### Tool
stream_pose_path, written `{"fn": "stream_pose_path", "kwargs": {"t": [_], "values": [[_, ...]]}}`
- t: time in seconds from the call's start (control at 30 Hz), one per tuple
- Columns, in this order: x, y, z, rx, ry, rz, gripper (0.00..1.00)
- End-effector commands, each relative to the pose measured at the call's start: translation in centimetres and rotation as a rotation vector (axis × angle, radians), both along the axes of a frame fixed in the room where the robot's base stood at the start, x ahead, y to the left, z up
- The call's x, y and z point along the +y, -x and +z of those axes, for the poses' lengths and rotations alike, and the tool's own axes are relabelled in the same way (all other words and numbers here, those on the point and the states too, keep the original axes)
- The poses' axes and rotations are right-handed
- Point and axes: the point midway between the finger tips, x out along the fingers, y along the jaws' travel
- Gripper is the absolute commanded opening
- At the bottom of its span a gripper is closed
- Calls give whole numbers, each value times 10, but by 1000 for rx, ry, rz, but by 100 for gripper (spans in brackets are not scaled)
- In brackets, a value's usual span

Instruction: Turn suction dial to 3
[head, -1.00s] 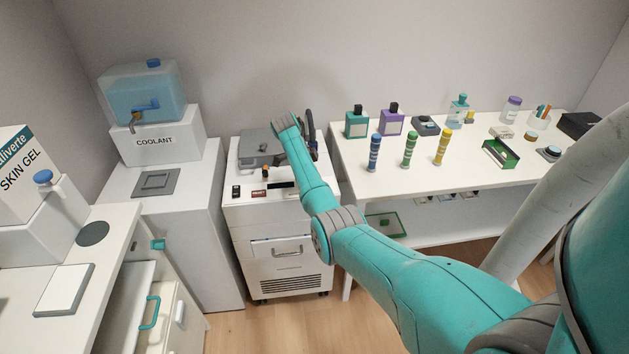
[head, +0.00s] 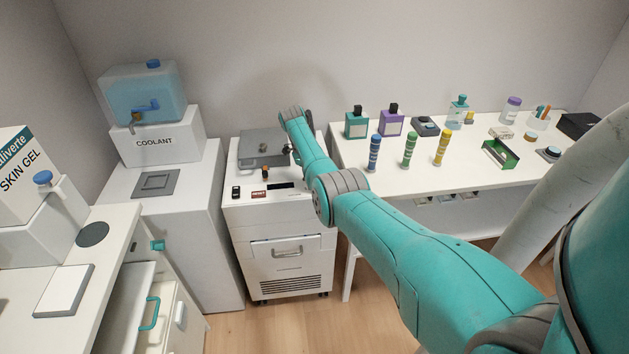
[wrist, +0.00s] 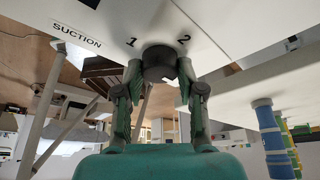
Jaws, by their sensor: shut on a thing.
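In the wrist view the suction dial (wrist: 159,60) is a dark round knob on the underside of a white panel as pictured. The numbers 1 and 2 and the word SUCTION are printed beside it. My gripper (wrist: 160,72) has its two fingers on opposite sides of the knob, shut on it. The dial's pointer and the number 3 cannot be made out. In the head view my arm hides the gripper and dial at the white machine (head: 285,215).
A grey lidded box (head: 258,143) and a small dark-and-orange knob (head: 265,173) are on the machine's top. Right of it stands a white table (head: 385,180) with bottles and coloured tubes. A coolant tank (head: 143,93) stands to the left.

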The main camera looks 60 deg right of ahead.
Motion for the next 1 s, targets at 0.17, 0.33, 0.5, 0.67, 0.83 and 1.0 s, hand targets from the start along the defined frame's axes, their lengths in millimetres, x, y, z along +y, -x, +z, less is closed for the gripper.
{"fn": "stream_pose_path", "kwargs": {"t": [0.17,0.33,0.5,0.67,0.83,1.0], "values": [[0,-1,-1,-1,0,-4,4],[0,-1,-1,-1,0,-4,4],[0,0,0,-1,0,-4,63],[0,0,0,-1,1,-4,63],[0,-1,1,-1,1,-4,63],[-1,-8,17,-3,2,-4,63]]}}
